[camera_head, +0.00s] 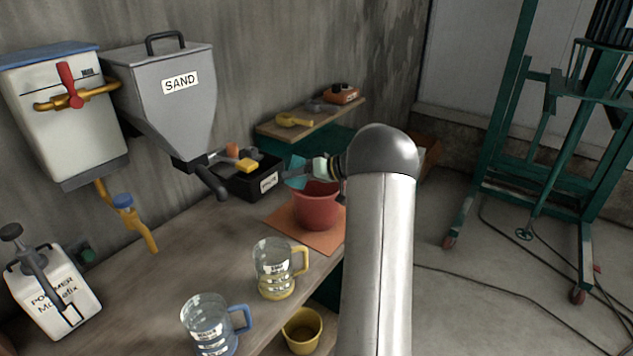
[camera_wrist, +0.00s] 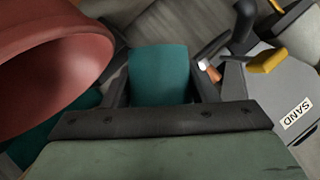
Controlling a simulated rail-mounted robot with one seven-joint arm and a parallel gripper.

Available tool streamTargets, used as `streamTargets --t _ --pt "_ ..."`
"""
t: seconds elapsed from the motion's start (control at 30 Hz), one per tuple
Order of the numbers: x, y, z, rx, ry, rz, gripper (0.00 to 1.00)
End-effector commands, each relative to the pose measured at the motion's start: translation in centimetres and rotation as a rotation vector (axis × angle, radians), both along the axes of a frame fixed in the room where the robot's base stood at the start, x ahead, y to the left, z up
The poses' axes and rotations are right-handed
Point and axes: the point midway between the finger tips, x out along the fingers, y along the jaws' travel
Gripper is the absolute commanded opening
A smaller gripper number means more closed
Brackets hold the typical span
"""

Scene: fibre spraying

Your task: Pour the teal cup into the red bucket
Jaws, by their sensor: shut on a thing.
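The teal cup (camera_head: 297,172) is held by my gripper (camera_head: 314,170), above the red bucket's back left rim in the head view. In the wrist view the teal cup (camera_wrist: 160,75) sits between the two dark fingers of my gripper (camera_wrist: 160,88). The cup looks tilted in the head view; its contents are hidden. The red bucket (camera_head: 316,211) stands on an orange mat (camera_head: 285,218) on the bench. It fills the upper left of the wrist view (camera_wrist: 50,75), partly cut off. My arm hides part of the bucket's right side in the head view.
A sand hopper (camera_head: 160,100) hangs on the wall at left. A black bin (camera_head: 250,183) with tools stands behind the bucket. Two clear jugs, one with a yellow handle (camera_head: 275,268) and one blue-handled (camera_head: 210,325), stand on the bench in front. A polymer jug (camera_head: 55,290) stands far left.

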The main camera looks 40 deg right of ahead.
Motion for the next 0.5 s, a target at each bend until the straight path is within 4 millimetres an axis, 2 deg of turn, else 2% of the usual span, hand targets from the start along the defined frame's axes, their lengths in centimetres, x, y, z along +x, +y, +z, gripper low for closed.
streamTargets --t 0.5 --pt "-0.05 -0.22 -0.39 0.066 0.021 -0.003 0.24"
